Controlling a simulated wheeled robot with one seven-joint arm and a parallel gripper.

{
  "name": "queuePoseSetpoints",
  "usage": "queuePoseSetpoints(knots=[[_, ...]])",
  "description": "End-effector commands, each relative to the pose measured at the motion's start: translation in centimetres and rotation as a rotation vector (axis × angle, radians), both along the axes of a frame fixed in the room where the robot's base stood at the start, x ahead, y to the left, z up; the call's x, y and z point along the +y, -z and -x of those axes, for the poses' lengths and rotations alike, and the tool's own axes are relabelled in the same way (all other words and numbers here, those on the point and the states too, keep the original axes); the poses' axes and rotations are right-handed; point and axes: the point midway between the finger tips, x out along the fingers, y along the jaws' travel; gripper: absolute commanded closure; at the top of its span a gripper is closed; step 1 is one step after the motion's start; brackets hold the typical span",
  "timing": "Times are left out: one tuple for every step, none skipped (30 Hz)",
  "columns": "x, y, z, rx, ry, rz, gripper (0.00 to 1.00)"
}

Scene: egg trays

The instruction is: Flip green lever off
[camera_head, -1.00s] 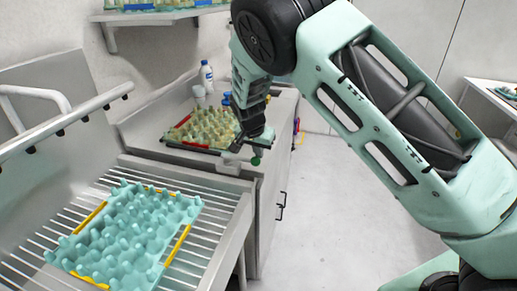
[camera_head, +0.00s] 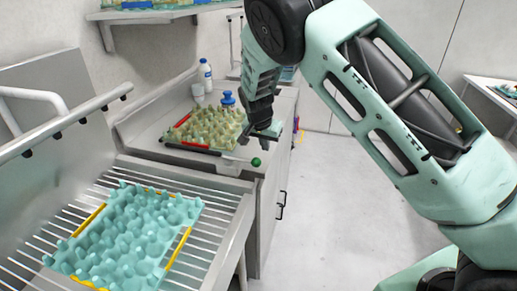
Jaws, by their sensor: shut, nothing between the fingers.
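The green lever's round knob (camera_head: 256,162) shows at the front right corner of the counter, beside the slatted rack. A pale metal bar (camera_head: 236,159) lies to the left of the knob. My gripper (camera_head: 268,133) is above and slightly right of the knob, apart from it in the picture. Its fingers point down and look small and dark, with nothing held. The lever's pivot is too small to make out.
A teal egg tray (camera_head: 125,235) lies on the slatted rack (camera_head: 215,222) at the left. A yellowish egg tray (camera_head: 205,128) sits on the counter behind the knob. A white bottle (camera_head: 206,76) and a blue-capped bottle (camera_head: 228,100) stand farther back. The floor at right is clear.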

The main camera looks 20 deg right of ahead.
Motion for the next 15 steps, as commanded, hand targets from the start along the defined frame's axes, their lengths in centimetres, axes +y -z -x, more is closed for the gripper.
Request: queuePoseSetpoints(knots=[[0.5, -1.1, 0.1, -0.007, -0.004, -0.003, 1.00], [0.7, -1.7, 0.3, -0.006, -0.003, -0.003, 1.00], [0.9, -2.6, 0.6, -0.006, -0.004, -0.004, 1.00], [1.1, -3.3, 0.7, -0.006, -0.005, -0.004, 1.00], [1.3, -3.9, 0.9, -0.006, -0.004, -0.002, 1.00], [1.4, -4.8, 1.1, -0.006, -0.003, -0.002, 1.00], [1.6, -5.3, 1.3, -0.005, -0.003, -0.003, 1.00], [1.7, -5.8, 1.4, -0.005, -0.002, -0.003, 1.00], [1.9, -6.5, 1.6, -0.005, -0.002, -0.002, 1.00], [2.0, -7.0, 1.7, -0.004, -0.003, -0.002, 1.00], [2.1, -7.4, 1.8, -0.004, -0.002, -0.001, 1.00], [2.2, -7.9, 1.9, -0.004, -0.002, -0.001, 1.00], [2.3, -8.2, 2.0, -0.003, -0.002, 0.000, 1.00], [2.4, -8.5, 2.1, -0.003, -0.001, -0.001, 1.00], [2.4, -8.8, 2.2, -0.003, 0.000, -0.002, 1.00]])
